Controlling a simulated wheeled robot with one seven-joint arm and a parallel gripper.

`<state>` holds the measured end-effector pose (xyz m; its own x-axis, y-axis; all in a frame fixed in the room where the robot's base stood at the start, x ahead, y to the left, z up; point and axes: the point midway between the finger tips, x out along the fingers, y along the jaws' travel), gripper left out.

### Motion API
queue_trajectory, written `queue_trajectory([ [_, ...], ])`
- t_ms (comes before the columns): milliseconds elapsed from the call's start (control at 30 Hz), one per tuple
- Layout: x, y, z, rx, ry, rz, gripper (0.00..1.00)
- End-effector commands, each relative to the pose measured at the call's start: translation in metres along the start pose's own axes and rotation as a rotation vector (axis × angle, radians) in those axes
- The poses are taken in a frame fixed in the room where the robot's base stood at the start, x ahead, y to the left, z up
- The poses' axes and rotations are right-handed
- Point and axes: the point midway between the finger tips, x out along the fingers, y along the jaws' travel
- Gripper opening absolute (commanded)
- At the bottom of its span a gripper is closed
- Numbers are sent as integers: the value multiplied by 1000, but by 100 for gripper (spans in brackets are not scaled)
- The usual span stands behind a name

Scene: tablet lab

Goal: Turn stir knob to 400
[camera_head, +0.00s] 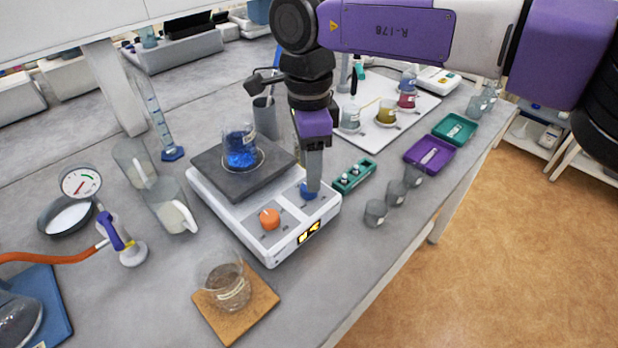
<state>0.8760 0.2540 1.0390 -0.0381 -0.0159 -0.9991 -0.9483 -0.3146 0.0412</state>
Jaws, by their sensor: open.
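The white stirrer hot plate (232,218) stands on the grey bench, with a dark top plate (215,172). Its sloping front panel carries an orange knob (269,218) on the left and a blue knob (308,192) on the right. The markings around both knobs are too small to read, so I cannot tell the settings. A small lit display (310,231) shows on the front edge. My gripper (313,188) points down at the blue knob, with its fingers in front of and around it. The fingers partly hide the knob, and contact is not clear.
A beaker of blue crystals (241,150) sits on the hot plate. A glass beaker on a cork mat (240,309) stands in front. Glass jugs (172,208) stand to the left.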

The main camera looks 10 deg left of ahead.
Motion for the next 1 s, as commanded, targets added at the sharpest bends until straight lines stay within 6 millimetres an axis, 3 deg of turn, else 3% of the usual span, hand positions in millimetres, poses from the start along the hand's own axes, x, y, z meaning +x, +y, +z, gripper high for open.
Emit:
queue_trajectory([
  [300,34,0,1,0,-3,0,52],
  [600,37,0,1,0,-3,-1,52],
  [867,37,0,1,0,-3,0,3],
  [1000,37,0,1,1,-3,0,0],
])
